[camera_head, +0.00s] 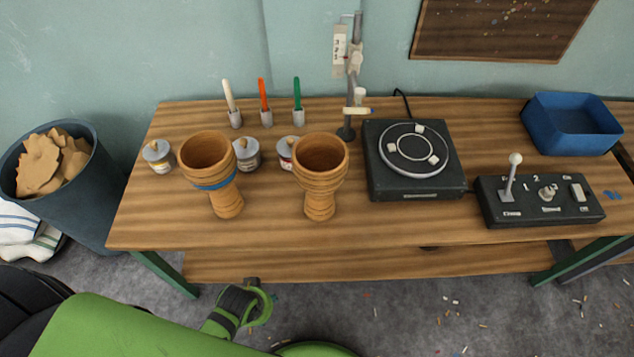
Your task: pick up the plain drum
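The plain drum (320,175) is a brown wooden goblet drum standing upright on the wooden workbench (400,228), open end up, with no coloured band. A similar drum with a blue band (210,172) stands to its left. My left gripper (257,300) is low in the picture, in front of the bench's front edge and apart from both drums. It is seen small and from above, so I cannot tell whether its fingers are open or shut. My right gripper is not in view.
Small paint pots (159,156) stand beside and behind the drums. A dark turntable box (414,160) is close on the plain drum's right, with a lamp-like stand (347,131) behind. A control box (540,200) and blue bin (570,124) are farther right. Bench front is clear.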

